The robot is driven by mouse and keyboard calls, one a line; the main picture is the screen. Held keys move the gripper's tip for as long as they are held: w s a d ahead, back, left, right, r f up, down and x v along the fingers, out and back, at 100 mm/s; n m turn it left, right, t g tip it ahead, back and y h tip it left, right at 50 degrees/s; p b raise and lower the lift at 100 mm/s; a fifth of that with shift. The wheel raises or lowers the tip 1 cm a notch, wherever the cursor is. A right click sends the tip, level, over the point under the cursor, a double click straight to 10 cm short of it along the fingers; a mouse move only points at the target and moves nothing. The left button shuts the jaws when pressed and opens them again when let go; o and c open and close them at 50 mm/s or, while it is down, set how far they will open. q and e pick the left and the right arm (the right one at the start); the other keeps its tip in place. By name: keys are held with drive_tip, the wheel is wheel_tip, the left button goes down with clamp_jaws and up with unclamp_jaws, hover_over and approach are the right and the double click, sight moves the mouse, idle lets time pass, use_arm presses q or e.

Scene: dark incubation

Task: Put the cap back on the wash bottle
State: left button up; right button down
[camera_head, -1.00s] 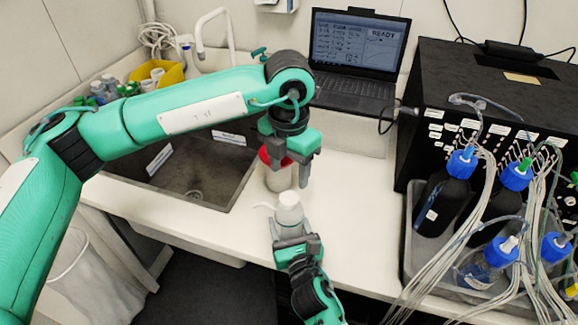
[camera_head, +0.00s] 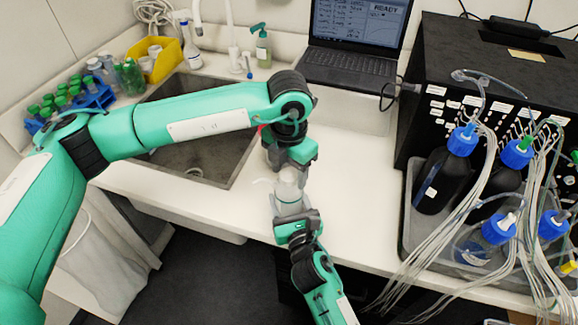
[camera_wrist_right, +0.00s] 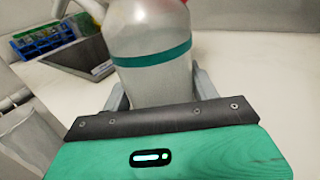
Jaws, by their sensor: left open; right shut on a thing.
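The wash bottle (camera_head: 289,204) is translucent and upright, with a pale top and a white spout pointing left. My right gripper (camera_wrist_right: 160,100) is shut around its lower body; a teal band shows on it in the right wrist view (camera_wrist_right: 152,57). My left gripper (camera_head: 289,160) is open, directly above and close to the bottle's top. Whether its fingers touch the top is unclear. The cap cannot be told apart from the top here. A bit of red (camera_head: 263,130) shows beside my left wrist, mostly hidden by my arm.
A sink (camera_head: 195,160) lies at left behind my left arm. A laptop (camera_head: 355,40) stands at the back. A tray (camera_head: 410,235) with several bottles and tubing stands right, before a black box (camera_head: 490,70). A blue rack (camera_head: 95,97) sits far left. The counter right of the bottle is clear.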

use_arm(q)
drive_tip(key=c, duration=1)
drive_tip(key=o, duration=1.2)
wheel_tip(320, 180, up, 12)
use_arm(e)
drive_tip(key=shift+c, duration=1.6)
unclamp_jaws()
